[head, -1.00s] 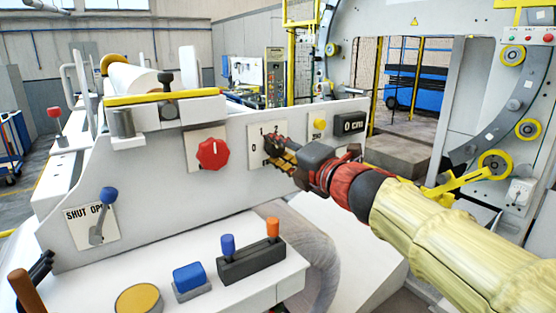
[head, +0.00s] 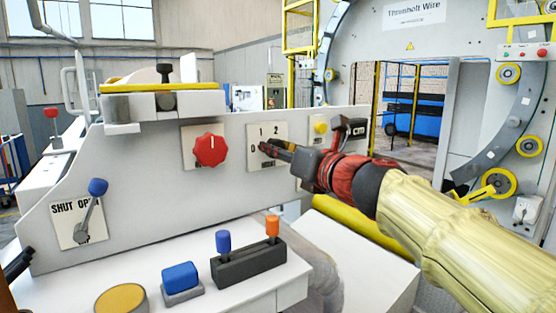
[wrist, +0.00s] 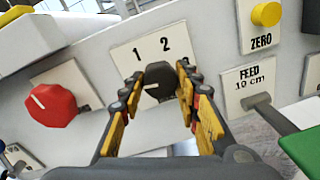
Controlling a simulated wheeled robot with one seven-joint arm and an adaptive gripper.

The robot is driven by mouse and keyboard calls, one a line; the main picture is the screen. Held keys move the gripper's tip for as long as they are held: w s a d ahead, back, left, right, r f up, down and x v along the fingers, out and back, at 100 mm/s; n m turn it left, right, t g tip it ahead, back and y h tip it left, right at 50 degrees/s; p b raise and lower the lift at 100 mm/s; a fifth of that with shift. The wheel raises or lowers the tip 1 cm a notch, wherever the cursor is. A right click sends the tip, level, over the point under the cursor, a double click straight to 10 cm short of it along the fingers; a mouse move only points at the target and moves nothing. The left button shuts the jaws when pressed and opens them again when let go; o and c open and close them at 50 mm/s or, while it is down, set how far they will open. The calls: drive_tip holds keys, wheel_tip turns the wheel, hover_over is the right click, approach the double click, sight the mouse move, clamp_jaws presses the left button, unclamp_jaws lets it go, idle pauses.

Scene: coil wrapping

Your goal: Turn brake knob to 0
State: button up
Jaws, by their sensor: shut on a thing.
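The brake knob (wrist: 160,79) is a dark round knob on a white plate (wrist: 125,58) marked 1 and 2 along its top. A 0 shows at the plate's left side in the head view. My gripper (wrist: 161,84) has its yellow-and-black fingers on either side of the knob, shut on it. In the head view my gripper (head: 268,147) reaches the plate from the right and mostly hides the knob. The plate's lower lettering is partly covered.
A red knob (head: 210,150) sits left of the plate. A yellow ZERO button (head: 320,128) and a FEED lever (wrist: 257,101) are at the right. Below stand blue and orange levers (head: 248,262) and a blue button (head: 181,278) on a ledge.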

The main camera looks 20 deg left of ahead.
drive_tip(key=shift+f+n+b, duration=0.3)
drive_tip(key=shift+n+b, duration=0.15)
drive_tip(key=shift+n, duration=0.25)
drive_tip(key=o, duration=1.2)
drive_tip(key=shift+r, duration=0.2)
drive_tip(key=shift+c, duration=0.2)
drive_tip(key=v, duration=1.2)
